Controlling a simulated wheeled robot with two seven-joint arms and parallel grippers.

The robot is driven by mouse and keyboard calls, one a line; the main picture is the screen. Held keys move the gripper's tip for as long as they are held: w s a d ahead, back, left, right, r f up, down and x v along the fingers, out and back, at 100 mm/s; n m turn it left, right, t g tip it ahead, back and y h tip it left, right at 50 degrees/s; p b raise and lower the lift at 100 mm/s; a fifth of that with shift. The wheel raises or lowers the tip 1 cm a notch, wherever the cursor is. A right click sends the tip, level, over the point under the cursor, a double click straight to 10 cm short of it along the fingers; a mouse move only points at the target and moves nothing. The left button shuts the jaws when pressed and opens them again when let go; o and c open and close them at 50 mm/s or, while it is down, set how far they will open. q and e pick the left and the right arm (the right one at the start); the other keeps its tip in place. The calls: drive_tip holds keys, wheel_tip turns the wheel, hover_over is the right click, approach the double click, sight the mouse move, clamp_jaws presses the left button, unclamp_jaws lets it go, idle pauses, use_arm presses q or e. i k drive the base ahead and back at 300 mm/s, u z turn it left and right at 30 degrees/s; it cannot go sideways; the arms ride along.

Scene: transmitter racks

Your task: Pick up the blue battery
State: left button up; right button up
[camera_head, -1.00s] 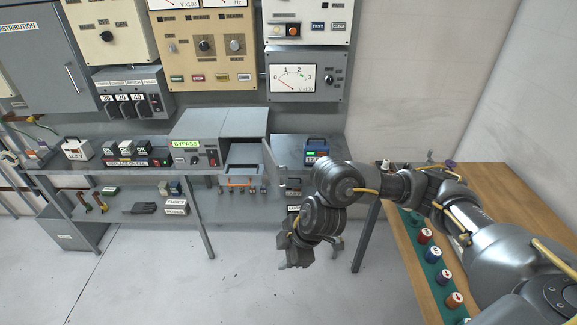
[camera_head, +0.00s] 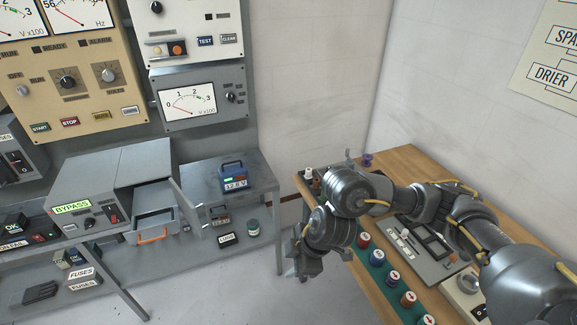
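The blue battery (camera_head: 234,177), with a dark blue handle, a green light and a label that seems to read 12.8 V, stands upright on the grey bench top, right of the open drawer. My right gripper (camera_head: 300,268) hangs low in front of and to the right of the battery, clear of it. I see nothing held in it. It is seen at a poor angle, so whether its fingers are apart is unclear. My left gripper is out of view.
A grey BYPASS box (camera_head: 78,208) has an open drawer (camera_head: 153,228) and a raised door panel (camera_head: 186,207) just left of the battery. A lower shelf holds small items. A wooden table (camera_head: 405,158) with several coloured spools stands at right.

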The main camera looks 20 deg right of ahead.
sight(236, 177)
drive_tip(key=z, duration=0.5)
drive_tip(key=i, duration=1.55)
drive_tip(key=u, duration=1.05)
drive_tip(key=i, duration=0.25)
drive_tip(key=u, duration=0.05)
